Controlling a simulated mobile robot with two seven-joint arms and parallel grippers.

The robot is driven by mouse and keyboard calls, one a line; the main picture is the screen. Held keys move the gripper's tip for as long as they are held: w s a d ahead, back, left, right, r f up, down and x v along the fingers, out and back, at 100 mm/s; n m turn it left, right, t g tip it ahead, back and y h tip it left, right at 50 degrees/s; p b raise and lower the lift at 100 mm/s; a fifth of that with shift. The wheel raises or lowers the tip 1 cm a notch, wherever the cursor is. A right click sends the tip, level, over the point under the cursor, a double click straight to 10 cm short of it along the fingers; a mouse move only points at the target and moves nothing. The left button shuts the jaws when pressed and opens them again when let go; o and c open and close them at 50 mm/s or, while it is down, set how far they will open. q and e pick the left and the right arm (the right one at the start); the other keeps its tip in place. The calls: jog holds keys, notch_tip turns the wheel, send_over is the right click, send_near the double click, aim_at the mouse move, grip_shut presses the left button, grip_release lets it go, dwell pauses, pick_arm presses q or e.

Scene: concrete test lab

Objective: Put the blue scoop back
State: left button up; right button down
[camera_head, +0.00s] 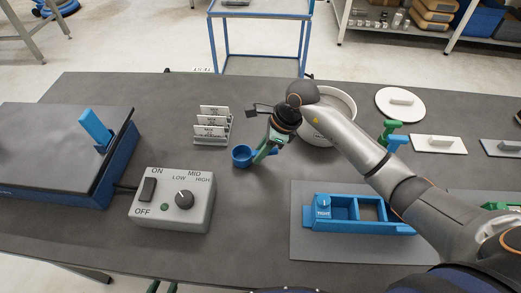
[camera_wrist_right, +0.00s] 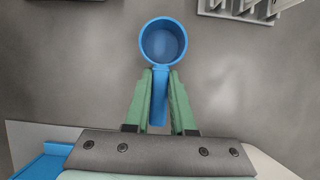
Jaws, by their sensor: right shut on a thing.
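The blue scoop (camera_head: 241,156) has a round cup and a straight handle. My right gripper (camera_head: 266,152) is shut on the handle, with the cup beyond its green fingertips. In the right wrist view the scoop (camera_wrist_right: 163,42) points away from the gripper (camera_wrist_right: 160,78), and the inside of its cup looks empty. In the head view it is left of the white bowl, above or on the dark table; I cannot tell whether it touches. A blue compartment tray (camera_head: 360,227) lies front right.
A grey control box (camera_head: 172,199) and a blue-sided plate unit (camera_head: 60,150) stand left. A card rack (camera_head: 212,125) stands behind the scoop. My right arm partly covers the white bowl (camera_head: 343,103).

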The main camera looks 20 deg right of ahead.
jog(key=shift+f, duration=0.1)
jog(key=c, duration=0.8)
grip_release()
jog(key=shift+o, duration=0.2)
jog(key=shift+r, duration=0.25)
jog(key=v, duration=1.2)
jog(key=shift+f, duration=0.15)
